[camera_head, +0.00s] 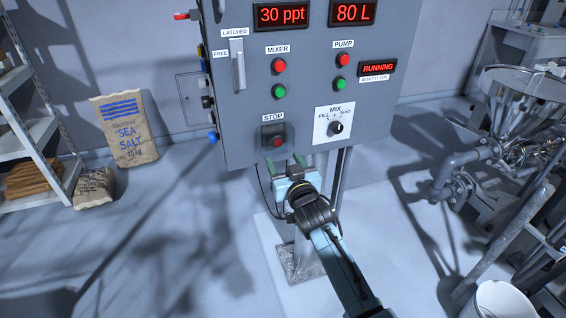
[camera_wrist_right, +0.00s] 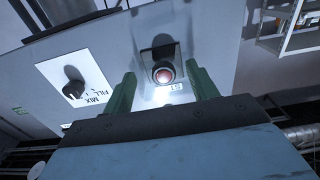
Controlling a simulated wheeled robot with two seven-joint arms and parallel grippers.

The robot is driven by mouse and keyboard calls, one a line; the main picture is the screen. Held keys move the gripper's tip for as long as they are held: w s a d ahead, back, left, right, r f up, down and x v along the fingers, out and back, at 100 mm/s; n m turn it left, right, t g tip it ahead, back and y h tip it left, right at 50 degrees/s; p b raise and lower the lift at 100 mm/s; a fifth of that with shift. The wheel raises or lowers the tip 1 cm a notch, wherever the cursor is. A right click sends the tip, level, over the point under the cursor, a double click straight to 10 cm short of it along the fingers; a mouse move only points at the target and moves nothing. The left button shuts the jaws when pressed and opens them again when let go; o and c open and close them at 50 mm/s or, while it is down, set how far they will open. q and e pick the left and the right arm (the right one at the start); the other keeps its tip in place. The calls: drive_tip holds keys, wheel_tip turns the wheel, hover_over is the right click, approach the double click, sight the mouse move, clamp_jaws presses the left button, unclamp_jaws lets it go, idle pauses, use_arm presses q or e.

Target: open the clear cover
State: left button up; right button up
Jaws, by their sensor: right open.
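The clear cover (camera_head: 270,131) sits over the red STOP button (camera_head: 278,142), low on the front of the grey control panel (camera_head: 230,120). It looks closed, but its edges are faint. In the right wrist view the cover (camera_wrist_right: 152,52) shows as a see-through box around the red button (camera_wrist_right: 164,73). My right gripper (camera_head: 285,164) is open, with its green fingers just below the button in the head view. In the wrist view its fingers (camera_wrist_right: 162,80) stand on either side of the cover. I cannot tell whether they touch it. My left gripper is not in view.
The MIX knob (camera_head: 337,128) is right of the STOP button. A green mixer button (camera_head: 279,91) is above it. A latch handle (camera_head: 238,64) is at the upper left of the panel. Pipes and a funnel (camera_head: 520,90) stand at the right.

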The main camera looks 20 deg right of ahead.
drive_tip(key=shift+w, duration=0.75)
drive_tip(key=shift+c, duration=0.2)
clamp_jaws()
